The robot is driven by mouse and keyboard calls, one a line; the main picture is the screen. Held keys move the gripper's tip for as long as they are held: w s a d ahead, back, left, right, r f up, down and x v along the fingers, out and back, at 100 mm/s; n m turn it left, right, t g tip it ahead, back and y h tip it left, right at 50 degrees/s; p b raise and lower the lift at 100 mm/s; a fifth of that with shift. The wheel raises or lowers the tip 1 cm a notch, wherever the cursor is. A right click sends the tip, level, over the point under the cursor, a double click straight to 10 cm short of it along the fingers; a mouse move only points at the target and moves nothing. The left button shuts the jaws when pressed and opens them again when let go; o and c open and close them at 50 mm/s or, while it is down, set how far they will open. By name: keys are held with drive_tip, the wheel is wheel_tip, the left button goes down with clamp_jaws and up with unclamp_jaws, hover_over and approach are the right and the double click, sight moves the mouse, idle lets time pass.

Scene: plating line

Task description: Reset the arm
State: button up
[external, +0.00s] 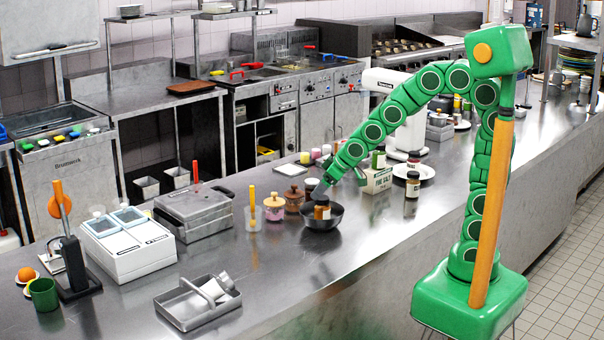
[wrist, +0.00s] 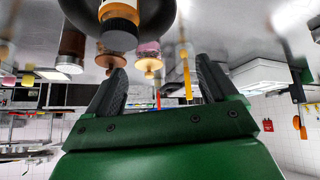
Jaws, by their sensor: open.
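My green arm reaches from its base at the right across the steel counter. My gripper (external: 322,190) is over the dark bowl (external: 336,220). In the wrist view my gripper (wrist: 160,72) has its two dark fingers spread apart, with nothing held between them. A small bottle with an orange label and dark cap (external: 321,211) stands in the bowl, just below the gripper. It also shows in the wrist view, where the bottle (wrist: 118,14) is beyond the left finger, its cap near that fingertip. Whether finger and cap touch, I cannot tell.
Jars with wooden lids (external: 274,208) stand left of the bowl. A metal tray (external: 190,322) lies at the front.

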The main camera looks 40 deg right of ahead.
drive_tip(key=s+d+m+g+h, duration=0.1)
drive_tip(key=s+d+g, duration=0.2)
drive_tip(key=s+d, duration=0.3)
drive_tip(key=s+d+r+m+g+h, duration=0.1)
drive_tip(key=s+d, duration=0.6)
drive_tip(key=s, duration=0.7)
drive_tip(key=s+d+r+m+g, duration=0.1)
drive_tip(key=s+d+m+g, duration=0.2)
drive_tip(key=s+d, duration=0.3)
drive_tip(key=s+g, duration=0.1)
drive_tip(key=s, duration=0.3)
drive_tip(key=shift+s+d+r+g+h, duration=0.2)
drive_tip(key=shift+s+g+h, duration=0.1)
drive_tip(key=shift+s+h, duration=0.1)
drive_tip(key=shift+c, duration=0.5)
drive_tip(key=shift+c, duration=1.1)
